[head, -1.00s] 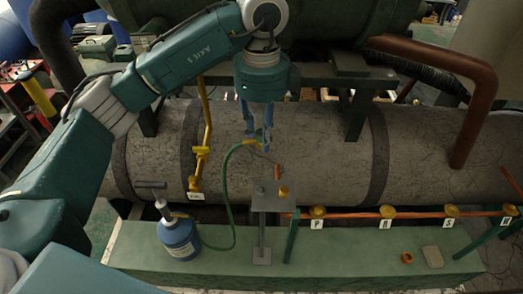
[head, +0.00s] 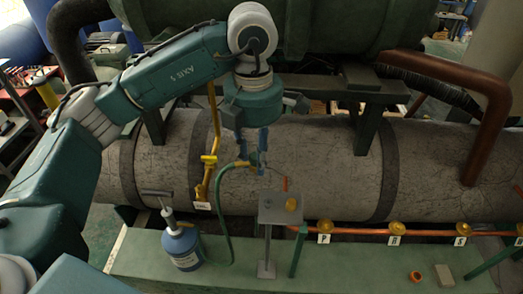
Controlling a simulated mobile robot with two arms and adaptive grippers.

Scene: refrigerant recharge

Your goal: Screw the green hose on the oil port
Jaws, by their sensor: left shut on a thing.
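The green hose (head: 221,222) rises from the blue pump bottle (head: 183,246) and curves right at its top. My left gripper (head: 259,160) points down and is shut on the hose's end, in front of the large grey cylinder. The fingers partly hide the hose end. The oil port is a yellow valve and fitting (head: 206,176) on a yellow pipe, with a white label (head: 202,206) below it. The held hose end is to the right of the port and apart from it. My right gripper is not in view.
A small metal stand (head: 285,209) with a yellow cap on top stands on the green bench (head: 340,265). An orange pipe (head: 360,232) with several yellow valves runs right. An orange ring (head: 415,277) and a beige block (head: 444,275) lie on the bench.

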